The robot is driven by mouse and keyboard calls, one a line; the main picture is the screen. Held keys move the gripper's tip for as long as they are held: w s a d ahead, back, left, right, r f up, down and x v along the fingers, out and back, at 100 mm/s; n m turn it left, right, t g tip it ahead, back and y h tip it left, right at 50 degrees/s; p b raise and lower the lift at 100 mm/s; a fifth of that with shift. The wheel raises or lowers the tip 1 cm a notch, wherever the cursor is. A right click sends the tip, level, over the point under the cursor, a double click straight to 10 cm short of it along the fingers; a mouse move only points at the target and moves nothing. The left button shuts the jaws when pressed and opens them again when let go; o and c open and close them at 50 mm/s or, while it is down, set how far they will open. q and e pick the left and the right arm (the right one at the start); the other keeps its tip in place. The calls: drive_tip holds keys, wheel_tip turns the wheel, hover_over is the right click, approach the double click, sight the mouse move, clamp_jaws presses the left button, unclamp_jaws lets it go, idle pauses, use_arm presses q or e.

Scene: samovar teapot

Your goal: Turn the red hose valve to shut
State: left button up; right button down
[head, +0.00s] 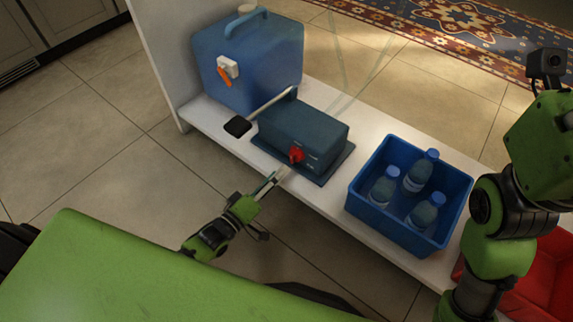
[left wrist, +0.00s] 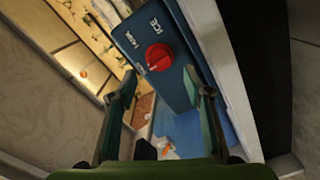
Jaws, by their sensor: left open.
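The red valve (head: 296,154) is a round knob on the front face of a dark blue box (head: 312,130) on a white shelf. In the left wrist view the red valve (left wrist: 159,57) shows large, with small white markings on the panel around it. My left gripper (head: 277,177) is open and empty, just in front of and below the valve in the head view. In the left wrist view its fingers (left wrist: 165,95) stand apart, with the valve beyond them, and I see no contact. My right arm shows at the right of the head view, but its fingers do not.
A larger blue container (head: 248,62) with an orange-handled tap (head: 224,76) stands at the back left. A blue crate (head: 358,205) with bottles stands to the right. Tiled floor lies in front of the shelf.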

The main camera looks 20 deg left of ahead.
use_arm(q)
drive_tip(key=v, duration=0.5)
idle(0.5)
